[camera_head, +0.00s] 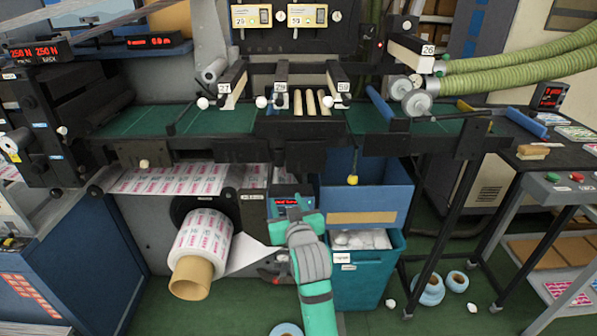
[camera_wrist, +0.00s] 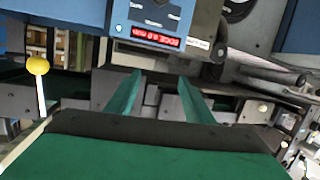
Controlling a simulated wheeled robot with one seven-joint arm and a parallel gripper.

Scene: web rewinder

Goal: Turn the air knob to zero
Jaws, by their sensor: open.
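My gripper (camera_head: 296,218) reaches up in front of the machine's lower middle, beside the paper roll (camera_head: 205,238). In the wrist view my gripper (camera_wrist: 163,78) shows two green fingers set apart, with nothing between them. A small blue control box (camera_head: 290,203) with a red digital display is just beyond the fingertips. In the wrist view the control box (camera_wrist: 150,22) is at the top, and its red digits appear upside down. I cannot make out for certain which part is the air knob; part of this area is hidden behind my gripper.
A yellow ball-ended lever (camera_head: 352,180) hangs right of my gripper and shows at left in the wrist view (camera_wrist: 38,66). A blue bin (camera_head: 365,270) of white scraps stands close right. Blue rolls (camera_head: 428,290) lie on the floor. A dark table (camera_head: 550,160) is at right.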

